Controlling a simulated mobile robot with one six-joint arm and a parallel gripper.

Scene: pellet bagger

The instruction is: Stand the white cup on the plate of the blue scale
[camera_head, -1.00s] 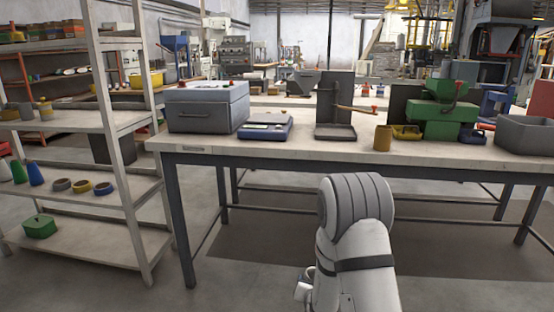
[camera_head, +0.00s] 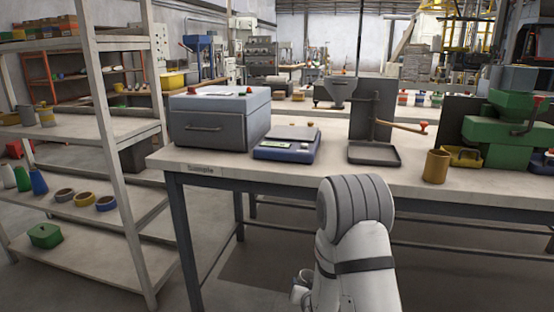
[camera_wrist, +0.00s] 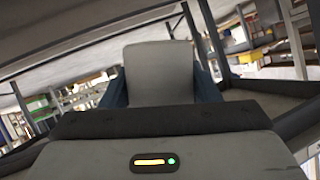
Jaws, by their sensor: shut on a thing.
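The blue scale (camera_head: 285,152) stands on the workbench in the head view, right of a grey box. Its grey plate (camera_head: 292,132) looks bare except for a small tan knob-like thing at its back edge. In the wrist view the white cup (camera_wrist: 160,72) sits between the blue fingers of my gripper (camera_wrist: 160,90), which is shut on it. The cup hides what lies straight behind it. In the head view my arm hides most of the gripper, low in front of the bench and apart from the scale.
The workbench (camera_head: 225,168) also carries the grey lidded box (camera_head: 220,120), a dosing stand with a tray (camera_head: 374,153), a mustard cup (camera_head: 436,166) and a green machine (camera_head: 505,130). A shelf rack (camera_head: 105,150) stands at the left. Bench top between scale and stand is narrow but clear.

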